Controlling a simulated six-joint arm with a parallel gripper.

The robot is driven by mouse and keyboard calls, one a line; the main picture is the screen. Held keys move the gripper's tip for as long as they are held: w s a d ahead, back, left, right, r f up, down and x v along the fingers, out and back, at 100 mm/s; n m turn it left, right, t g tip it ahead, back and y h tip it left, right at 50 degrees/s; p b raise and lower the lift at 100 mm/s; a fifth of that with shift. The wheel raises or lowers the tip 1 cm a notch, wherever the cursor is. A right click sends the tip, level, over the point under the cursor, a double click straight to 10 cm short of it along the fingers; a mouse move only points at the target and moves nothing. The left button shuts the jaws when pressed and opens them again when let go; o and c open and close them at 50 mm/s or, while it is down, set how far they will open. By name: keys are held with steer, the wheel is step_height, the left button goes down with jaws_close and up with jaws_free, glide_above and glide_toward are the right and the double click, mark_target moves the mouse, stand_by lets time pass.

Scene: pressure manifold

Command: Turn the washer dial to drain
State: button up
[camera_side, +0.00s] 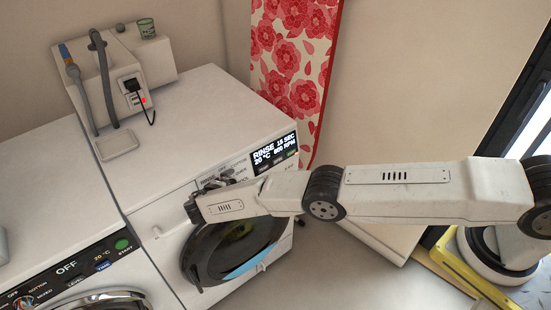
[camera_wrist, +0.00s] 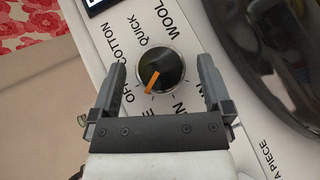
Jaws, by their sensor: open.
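The washer dial (camera_wrist: 160,70) is a round dark knob with a silver rim and an orange pointer. In the wrist view the pointer aims down and left, toward my gripper's palm, past the OFF label. COTTON, QUICK and WOOL are printed around the dial; labels ending in "IN" are partly hidden by the right finger. My gripper (camera_wrist: 161,62) is open, with one finger on each side of the dial and gaps visible between fingers and knob. In the side view my gripper (camera_side: 192,207) is at the washer's front panel and largely hides the dial. The washer display (camera_side: 273,150) reads RINSE.
The round washer door (camera_side: 205,255) lies just below the panel. A second machine showing OFF (camera_side: 67,267) stands at the left. A box with hoses and a plug (camera_side: 130,65) stands behind the washer. A floral ironing board (camera_side: 292,60) leans at the back.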

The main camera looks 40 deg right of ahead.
steer(key=v, duration=0.6)
steer(key=shift+a+r, duration=0.2)
steer(key=shift+s, duration=0.1)
steer(key=s+a+f+g+y, duration=0.1)
steer(key=s+a+f+y, duration=0.25)
steer(key=f+y, duration=0.35)
steer(key=s+a+f+y, duration=0.2)
steer(key=a+f+y, duration=0.3)
steer(key=f+y, duration=0.25)
steer(key=d+r+m+t+h, duration=0.3)
steer(key=d+r+m+t, duration=0.3)
steer(key=d+r+t, duration=0.5)
steer(key=d+t, duration=0.1)
steer(key=d, duration=0.3)
steer(key=shift+w+m, duration=0.3)
steer(key=shift+w, duration=0.1)
